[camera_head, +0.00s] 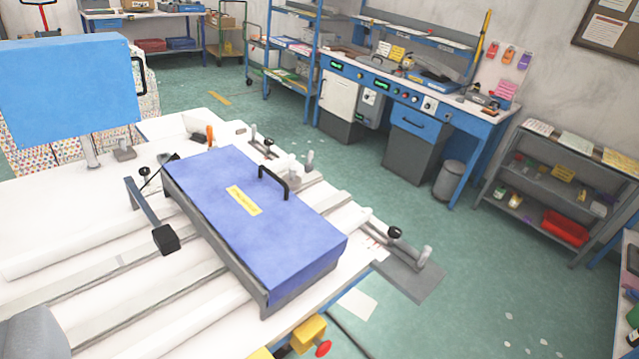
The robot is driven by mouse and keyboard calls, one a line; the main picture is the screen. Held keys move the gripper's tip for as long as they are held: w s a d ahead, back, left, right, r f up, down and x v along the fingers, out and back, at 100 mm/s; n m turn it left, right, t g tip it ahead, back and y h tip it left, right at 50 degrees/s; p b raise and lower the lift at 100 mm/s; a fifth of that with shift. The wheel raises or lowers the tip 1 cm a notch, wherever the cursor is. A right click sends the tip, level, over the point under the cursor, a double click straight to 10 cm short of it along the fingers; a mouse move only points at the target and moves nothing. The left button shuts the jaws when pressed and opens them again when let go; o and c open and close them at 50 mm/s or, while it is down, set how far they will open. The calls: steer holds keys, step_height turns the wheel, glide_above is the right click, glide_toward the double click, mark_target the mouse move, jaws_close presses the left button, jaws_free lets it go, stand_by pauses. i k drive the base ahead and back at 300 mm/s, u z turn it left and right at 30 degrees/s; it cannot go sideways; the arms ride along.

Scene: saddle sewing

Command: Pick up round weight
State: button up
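I cannot make out a round weight for certain in this view. A smooth grey rounded shape (34,333) is cut off by the bottom left corner, and I cannot tell what it is. My gripper does not show clearly. A long blue block with a black handle and a yellow label (285,232) lies on the white worktable (50,215) in the middle. A black square-ended lever (165,239) stands at its left side. Small black-knobbed clamps (269,142) stand behind it, and another (395,233) is at its right.
A blue upright panel (70,88) stands at the table's back left. A red button on a yellow box (322,348) is at the front edge. A blue workbench (400,110), a grey bin (449,180) and grey shelves (550,190) stand beyond. The green floor between is mostly clear.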

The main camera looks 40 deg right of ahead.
mark_target(294, 182)
steer(key=z, duration=2.05)
steer(key=i, duration=2.55)
steer(key=u, duration=3.25)
